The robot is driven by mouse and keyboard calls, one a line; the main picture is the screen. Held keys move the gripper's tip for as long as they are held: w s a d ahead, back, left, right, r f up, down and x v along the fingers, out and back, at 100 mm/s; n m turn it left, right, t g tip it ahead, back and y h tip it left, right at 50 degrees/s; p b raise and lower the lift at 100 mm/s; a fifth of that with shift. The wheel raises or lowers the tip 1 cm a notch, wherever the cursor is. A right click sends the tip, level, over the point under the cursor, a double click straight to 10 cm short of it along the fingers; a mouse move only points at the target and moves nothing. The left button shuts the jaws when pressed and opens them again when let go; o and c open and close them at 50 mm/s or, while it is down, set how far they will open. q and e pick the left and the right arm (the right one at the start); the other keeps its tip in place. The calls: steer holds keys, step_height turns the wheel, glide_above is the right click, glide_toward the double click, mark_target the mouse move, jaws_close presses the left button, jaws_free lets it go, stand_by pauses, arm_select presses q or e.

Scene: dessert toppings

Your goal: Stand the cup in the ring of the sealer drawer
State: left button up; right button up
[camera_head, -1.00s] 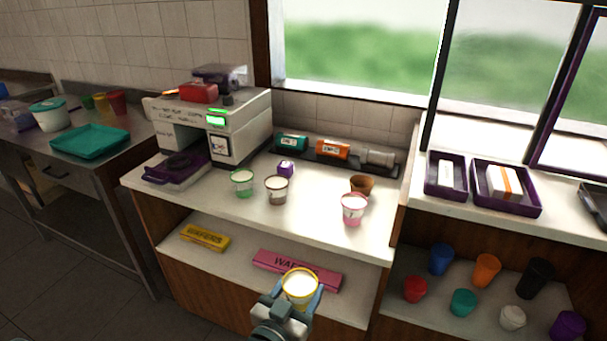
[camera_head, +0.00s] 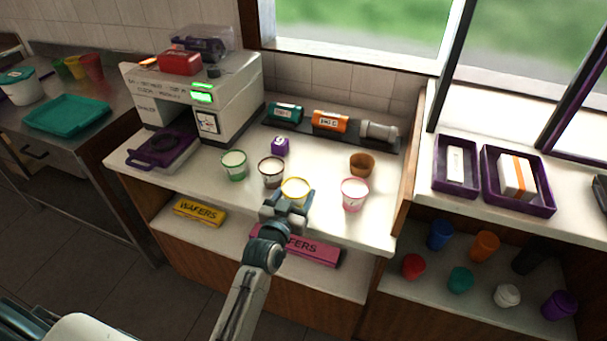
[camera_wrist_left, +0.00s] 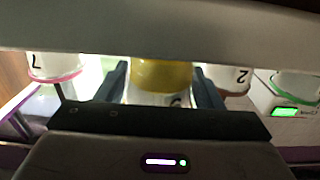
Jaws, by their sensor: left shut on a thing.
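The yellow-rimmed cup (camera_head: 296,188) with pale filling is held upright by my left gripper (camera_head: 288,200), over the front part of the counter. In the left wrist view the cup (camera_wrist_left: 160,76) sits between the two fingers (camera_wrist_left: 163,90), with its lower part hidden. The white sealer (camera_head: 228,115) stands at the counter's back left with a green-lit display. The held cup is well to the right of the drawer. My right gripper is not in view.
A green-rimmed cup (camera_head: 234,166) and a brown-rimmed cup (camera_head: 271,173) stand between the held cup and the sealer. A pink-rimmed cup (camera_head: 355,194) and a brown cup (camera_head: 362,164) stand to the right.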

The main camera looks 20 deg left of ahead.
mark_target(304, 180)
arm_select(q)
steer(key=shift+w, duration=0.9)
steer(key=w, duration=0.2)
steer(key=w+p, duration=0.1)
steer(key=shift+w+d+r, duration=0.15)
steer(key=shift+r, duration=0.1)
steer(key=shift+w+f+p, duration=0.1)
steer(key=shift+w+p, duration=0.3)
steer(key=shift+f, duration=0.2)
steer(key=shift+s, duration=0.1)
steer(key=shift+f, duration=0.15)
steer(key=o, duration=0.8)
